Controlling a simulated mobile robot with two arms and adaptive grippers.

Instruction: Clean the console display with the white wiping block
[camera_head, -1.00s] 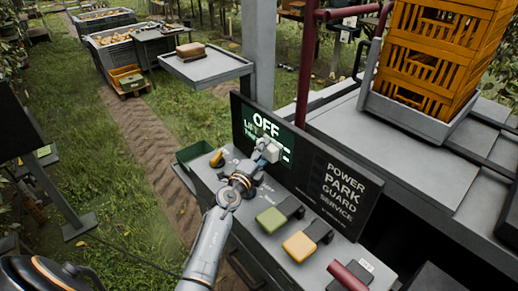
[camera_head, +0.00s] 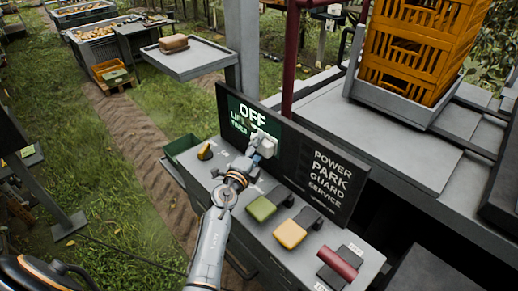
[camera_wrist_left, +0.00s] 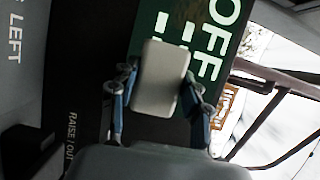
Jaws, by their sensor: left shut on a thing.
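The console display (camera_head: 240,103) is a dark green screen with white text, including OFF, on the left part of an upright black panel. My left gripper (camera_head: 260,146) is in front of its lower right part, shut on the white wiping block (camera_head: 267,138). In the left wrist view, the pale block (camera_wrist_left: 160,75) sits between the two fingers of the gripper (camera_wrist_left: 158,90). It overlaps the screen (camera_wrist_left: 205,15) and hides some text. The block looks close against the screen; contact cannot be told. My right gripper is not in view.
The console top holds a yellow-black knob (camera_head: 205,152), a green block (camera_head: 262,208), a yellow block (camera_head: 290,234) and a red handle (camera_head: 337,264). A grey post (camera_head: 240,45) rises behind.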

